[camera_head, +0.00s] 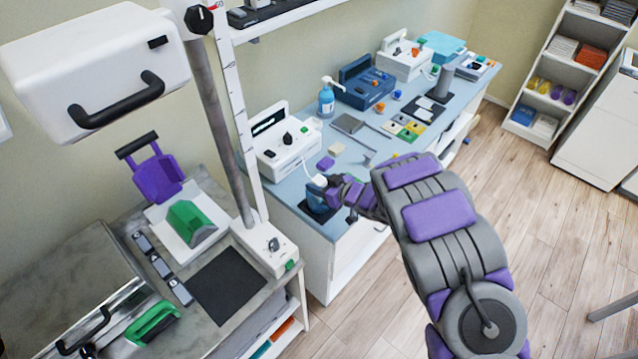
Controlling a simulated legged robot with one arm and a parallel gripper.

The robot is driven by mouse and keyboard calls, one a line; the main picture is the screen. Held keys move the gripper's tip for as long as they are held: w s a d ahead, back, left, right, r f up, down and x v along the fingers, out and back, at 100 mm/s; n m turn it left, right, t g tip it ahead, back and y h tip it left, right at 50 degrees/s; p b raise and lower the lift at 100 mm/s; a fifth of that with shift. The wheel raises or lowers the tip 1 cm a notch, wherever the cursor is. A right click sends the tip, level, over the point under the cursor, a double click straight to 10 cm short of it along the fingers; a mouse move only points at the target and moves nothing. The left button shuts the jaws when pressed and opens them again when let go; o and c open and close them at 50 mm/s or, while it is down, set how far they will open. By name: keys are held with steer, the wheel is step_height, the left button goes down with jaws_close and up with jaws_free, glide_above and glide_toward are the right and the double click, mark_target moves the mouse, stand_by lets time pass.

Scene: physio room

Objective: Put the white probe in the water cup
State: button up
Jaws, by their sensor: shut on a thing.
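My arm reaches over the blue-topped bench (360,185), and my gripper (328,185) is at its near left corner. The gripper is shut on the white probe (318,180), of which only a small white end shows by the fingertips. A dark blue cup (316,202), which looks like the water cup, stands on a dark base just below the gripper. The probe's end is at or above the cup's rim. I cannot tell whether it is inside, and the cup's opening is mostly hidden.
A white device with knobs (285,145) stands just left of the cup, close to my gripper. A blue pump bottle (326,98), a blue device (365,85) and colored pads (405,127) are farther back. A grey counter (205,275) lies at left.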

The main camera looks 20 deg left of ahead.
steer(key=shift+f, duration=0.3)
stand_by(0.6)
steer(key=o, duration=1.2)
steer(key=shift+o, duration=0.2)
steer(key=p+v, duration=0.2)
steer(key=v, duration=1.5)
steer(key=shift+d, duration=0.15)
steer(key=shift+w, duration=0.1)
